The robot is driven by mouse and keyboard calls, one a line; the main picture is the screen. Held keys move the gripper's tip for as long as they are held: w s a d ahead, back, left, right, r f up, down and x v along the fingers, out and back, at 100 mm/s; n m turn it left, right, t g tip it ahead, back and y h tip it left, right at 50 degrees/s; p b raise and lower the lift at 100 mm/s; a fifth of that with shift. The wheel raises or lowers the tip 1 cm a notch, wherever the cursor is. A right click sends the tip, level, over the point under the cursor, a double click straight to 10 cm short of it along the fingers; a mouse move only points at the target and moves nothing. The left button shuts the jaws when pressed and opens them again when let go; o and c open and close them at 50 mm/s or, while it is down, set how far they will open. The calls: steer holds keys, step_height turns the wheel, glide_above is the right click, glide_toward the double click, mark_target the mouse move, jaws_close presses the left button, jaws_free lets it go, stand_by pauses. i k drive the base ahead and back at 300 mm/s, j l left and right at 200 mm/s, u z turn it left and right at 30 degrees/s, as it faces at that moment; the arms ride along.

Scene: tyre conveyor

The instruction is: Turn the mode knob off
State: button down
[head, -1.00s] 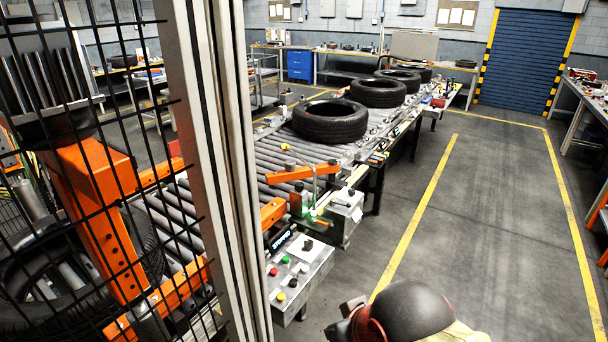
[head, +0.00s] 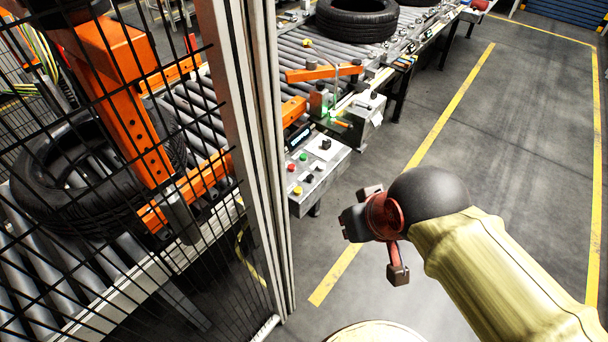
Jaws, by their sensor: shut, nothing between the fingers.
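The grey control panel (head: 325,172) stands at the side of the conveyor, near the middle of the view. It carries a black knob (head: 326,144) on a white plate, a smaller black switch (head: 308,179), and red, green, yellow and white buttons. No readable label shows which one is the mode knob, and its setting is too small to tell. My gripper (head: 352,223) is shut and empty, to the right of and nearer than the panel, apart from it, over the floor. Its fingertips are partly hidden by its own body.
A tall fence post (head: 250,150) with black mesh stands close on the left of the panel. Behind the mesh are an orange machine arm (head: 115,105) and a tyre (head: 60,180). Another tyre (head: 357,18) lies on the rollers. The floor to the right is clear.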

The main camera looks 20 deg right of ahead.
mark_target(326, 142)
steer(key=i+l, duration=0.15)
steer(key=l, duration=0.2)
steer(key=i+l, duration=0.35)
steer(key=l, duration=0.3)
steer(key=i+l, duration=0.15)
steer(key=l, duration=0.2)
steer(key=i+l, duration=0.2)
steer(key=l+u, duration=0.05)
steer(key=l, duration=0.05)
